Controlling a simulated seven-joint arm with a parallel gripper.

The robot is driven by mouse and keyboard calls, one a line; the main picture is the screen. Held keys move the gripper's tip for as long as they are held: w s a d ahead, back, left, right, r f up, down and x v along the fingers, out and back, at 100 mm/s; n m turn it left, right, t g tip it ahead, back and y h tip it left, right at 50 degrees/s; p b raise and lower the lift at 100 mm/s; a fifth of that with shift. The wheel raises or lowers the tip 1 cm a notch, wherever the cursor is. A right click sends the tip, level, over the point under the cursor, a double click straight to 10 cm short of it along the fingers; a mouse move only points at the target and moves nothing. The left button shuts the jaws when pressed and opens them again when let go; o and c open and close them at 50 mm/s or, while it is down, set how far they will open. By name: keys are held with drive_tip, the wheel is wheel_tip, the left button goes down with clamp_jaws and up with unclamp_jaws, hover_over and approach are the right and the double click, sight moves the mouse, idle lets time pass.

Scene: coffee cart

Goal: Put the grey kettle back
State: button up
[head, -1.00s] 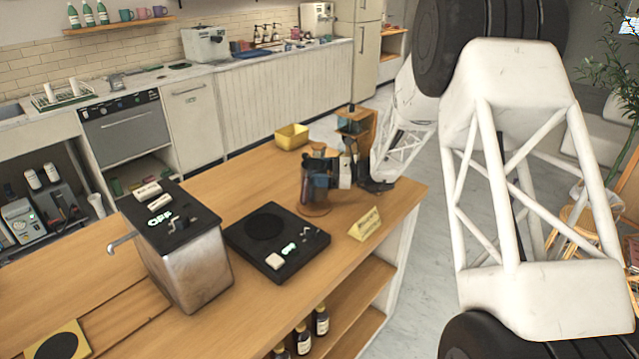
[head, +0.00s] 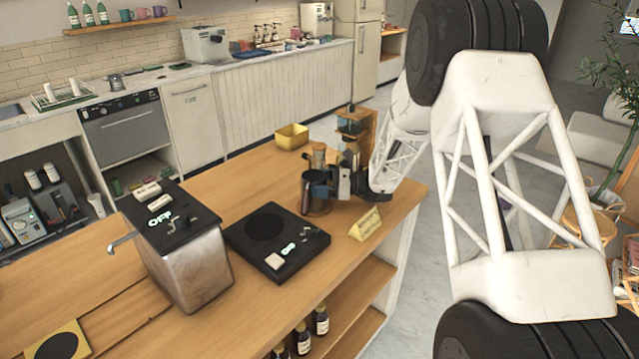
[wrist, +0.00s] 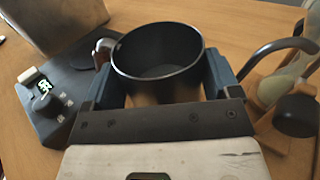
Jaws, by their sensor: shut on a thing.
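The grey kettle (wrist: 158,60) is a dark, open-topped vessel in the wrist view, with its empty-looking inside visible. Its brownish handle (wrist: 103,50) is on the left. A dark curved tube (wrist: 285,45) on the right looks like its spout, but the join is hidden. My gripper (wrist: 162,82) has a blue-grey finger on each side of the body and is shut on it. In the head view my gripper (head: 322,188) and the kettle (head: 309,200) are at the right part of the wooden counter, low over it. I cannot tell whether the kettle touches the counter.
A black plate device (head: 290,258) with a round pad and lit display lies left of the kettle. A metal box with a tap (head: 190,265) stands farther left. A yellow sign (head: 366,224) is at the counter edge, a yellow bin (head: 292,136) behind, and a wooden stand (head: 368,130) beside my gripper.

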drive_tip(key=o, duration=1.2)
drive_tip(key=shift+c, duration=0.2)
drive_tip(key=shift+r, duration=0.2)
drive_tip(key=shift+s+d, duration=0.25)
drive_tip(key=shift+d, duration=1.75)
drive_tip(key=shift+s+d, duration=0.25)
drive_tip(key=shift+d, duration=1.7)
drive_tip(key=shift+s+d, duration=0.25)
drive_tip(key=shift+d, duration=1.75)
